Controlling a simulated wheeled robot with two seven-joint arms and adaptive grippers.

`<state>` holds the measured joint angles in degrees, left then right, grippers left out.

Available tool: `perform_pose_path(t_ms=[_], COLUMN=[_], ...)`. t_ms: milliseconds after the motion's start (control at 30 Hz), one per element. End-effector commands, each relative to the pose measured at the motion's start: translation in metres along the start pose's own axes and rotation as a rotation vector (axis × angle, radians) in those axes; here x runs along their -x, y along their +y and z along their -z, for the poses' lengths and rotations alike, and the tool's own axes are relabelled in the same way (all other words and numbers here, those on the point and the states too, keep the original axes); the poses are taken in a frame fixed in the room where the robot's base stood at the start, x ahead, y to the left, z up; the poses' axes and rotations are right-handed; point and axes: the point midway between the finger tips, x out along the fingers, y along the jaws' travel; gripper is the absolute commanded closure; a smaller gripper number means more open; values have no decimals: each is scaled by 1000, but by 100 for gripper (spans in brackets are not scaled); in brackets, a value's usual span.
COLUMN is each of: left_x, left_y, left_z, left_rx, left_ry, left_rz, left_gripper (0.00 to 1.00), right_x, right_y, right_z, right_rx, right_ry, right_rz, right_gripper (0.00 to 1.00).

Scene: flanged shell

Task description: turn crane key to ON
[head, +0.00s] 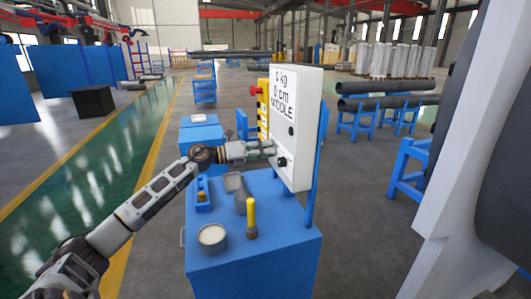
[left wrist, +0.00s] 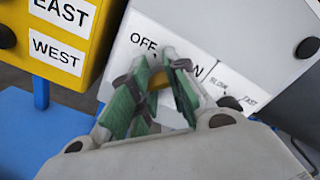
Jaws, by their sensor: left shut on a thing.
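My right gripper is not in view.
A black knob (head: 282,162) sits just below my gripper, near SLOW and FAST labels. A yellow button box (head: 262,108) with EAST and WEST labels stands beside the white box. The blue cabinet (head: 255,262) below holds a round container (head: 212,238) and a yellow-handled tool (head: 251,215).

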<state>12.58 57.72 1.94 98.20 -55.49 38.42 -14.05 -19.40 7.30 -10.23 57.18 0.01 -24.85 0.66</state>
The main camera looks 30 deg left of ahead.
Motion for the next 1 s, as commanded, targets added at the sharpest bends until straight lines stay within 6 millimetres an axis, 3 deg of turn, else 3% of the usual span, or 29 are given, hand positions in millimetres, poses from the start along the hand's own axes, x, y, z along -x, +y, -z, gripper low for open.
perform_pose_path(t_ms=[367,400,633,1000], left_x=[0,0,0,0], left_y=[0,0,0,0], left_z=[-1,-1,-1,0], left_rx=[-5,-5,-4,-3], left_ry=[-2,-2,-2,0], left_rz=[-1,-1,0,0], left_gripper=[100,81,52,50], right_x=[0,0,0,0], right_y=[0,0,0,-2], right_z=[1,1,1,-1], right_rx=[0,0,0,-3], right_ry=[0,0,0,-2], right_rz=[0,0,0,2], right_gripper=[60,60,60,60])
